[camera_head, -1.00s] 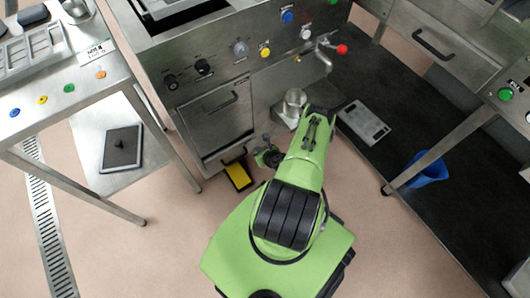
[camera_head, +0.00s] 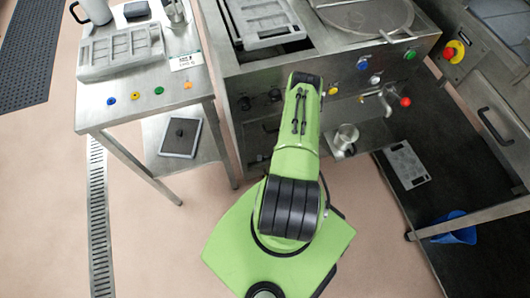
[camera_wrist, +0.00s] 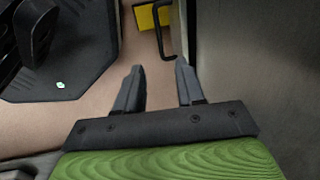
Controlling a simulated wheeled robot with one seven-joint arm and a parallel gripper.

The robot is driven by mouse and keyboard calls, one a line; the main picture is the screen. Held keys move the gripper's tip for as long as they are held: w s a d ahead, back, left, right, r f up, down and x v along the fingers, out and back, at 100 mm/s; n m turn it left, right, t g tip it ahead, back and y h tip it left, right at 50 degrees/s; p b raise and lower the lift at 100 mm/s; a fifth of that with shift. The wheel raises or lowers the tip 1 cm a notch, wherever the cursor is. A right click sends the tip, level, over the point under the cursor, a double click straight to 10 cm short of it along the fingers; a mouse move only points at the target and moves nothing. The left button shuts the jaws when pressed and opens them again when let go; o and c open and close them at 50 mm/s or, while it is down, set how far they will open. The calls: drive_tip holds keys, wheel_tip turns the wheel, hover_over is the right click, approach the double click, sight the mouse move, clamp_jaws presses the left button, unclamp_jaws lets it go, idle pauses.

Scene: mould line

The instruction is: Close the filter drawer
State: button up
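In the wrist view a steel front (camera_wrist: 240,60) fills the right side, with a black bar handle (camera_wrist: 164,35) at its left edge. I take it for the filter drawer's front; how far it stands out I cannot tell. My gripper (camera_wrist: 157,80) is open and empty, its two fingers apart and pointing toward the handle. The handle lies just beyond the fingertips and appears not to touch them. In the head view my arm hides the gripper and most of the drawer front.
A yellow object (camera_wrist: 148,15) lies on the floor beyond the handle. The steel machine (camera_head: 345,75) carries knobs and a red-tipped tap (camera_head: 404,101). A steel table (camera_head: 150,105) stands left, with a drain grate (camera_head: 98,220) beside it. A blue bucket (camera_head: 455,232) is at right.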

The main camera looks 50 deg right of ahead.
drive_tip(key=f+b, duration=0.4)
drive_tip(key=f, duration=0.1)
drive_tip(key=w+d+f+b, duration=0.1)
drive_tip(key=f+b, duration=0.4)
drive_tip(key=w+f+b, duration=0.1)
drive_tip(key=f+b, duration=0.3)
drive_tip(key=f, duration=0.1)
drive_tip(key=shift+d+f, duration=0.2)
drive_tip(key=shift+f, duration=0.1)
drive_tip(key=shift+c, duration=0.5)
clamp_jaws()
